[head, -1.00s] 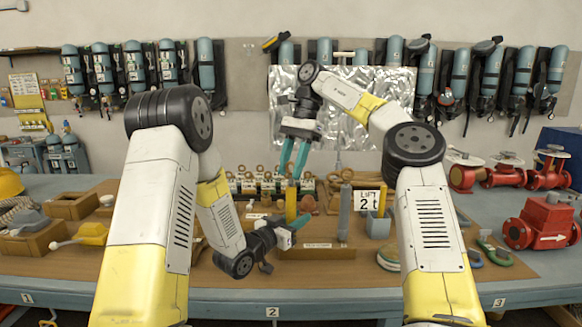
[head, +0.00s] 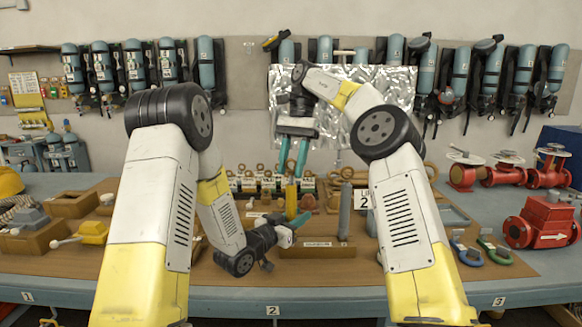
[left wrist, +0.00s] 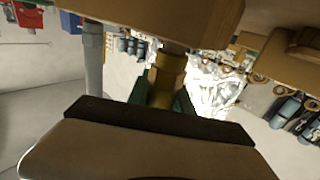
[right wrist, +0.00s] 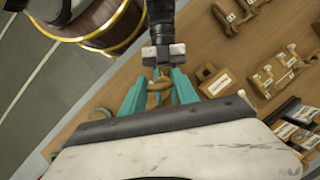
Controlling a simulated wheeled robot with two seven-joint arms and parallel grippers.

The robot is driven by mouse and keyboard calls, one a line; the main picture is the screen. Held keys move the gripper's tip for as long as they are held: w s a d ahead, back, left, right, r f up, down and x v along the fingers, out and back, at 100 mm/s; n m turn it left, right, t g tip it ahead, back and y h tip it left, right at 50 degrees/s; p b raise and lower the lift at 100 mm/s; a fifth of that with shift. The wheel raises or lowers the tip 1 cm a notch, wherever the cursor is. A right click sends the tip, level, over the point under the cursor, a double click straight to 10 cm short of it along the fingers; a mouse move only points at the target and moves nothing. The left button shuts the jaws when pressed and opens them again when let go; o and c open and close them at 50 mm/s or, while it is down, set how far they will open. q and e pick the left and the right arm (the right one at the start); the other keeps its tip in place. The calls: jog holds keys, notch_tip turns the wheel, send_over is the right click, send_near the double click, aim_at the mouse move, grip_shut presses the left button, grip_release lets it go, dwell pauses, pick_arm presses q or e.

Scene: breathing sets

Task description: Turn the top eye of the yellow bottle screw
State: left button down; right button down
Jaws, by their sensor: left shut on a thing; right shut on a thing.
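The yellow bottle screw (head: 291,203) stands upright on a wooden base at the middle of the bench. My left gripper (head: 291,228) is shut on its lower body from the left. In the left wrist view the yellow body (left wrist: 166,80) sits between the green fingers. My right gripper (head: 291,176) points down from above, its teal fingers at the top of the bottle screw. In the right wrist view the top eye (right wrist: 158,88) lies between those fingers, which are shut on it. The eye is mostly hidden in the head view.
A grey post (head: 345,212) stands just right of the bottle screw. A row of small labelled blocks with eyes (head: 262,182) stands behind. Red valves (head: 540,222) are at the right, shackles (head: 480,252) at the front right. Wooden trays (head: 70,205) lie at the left.

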jog(key=shift+w+r, duration=0.1)
jog(key=shift+r, duration=0.05)
jog(key=c, duration=0.9)
grip_release()
jog(key=shift+f+m, duration=0.35)
jog(key=shift+m, duration=0.05)
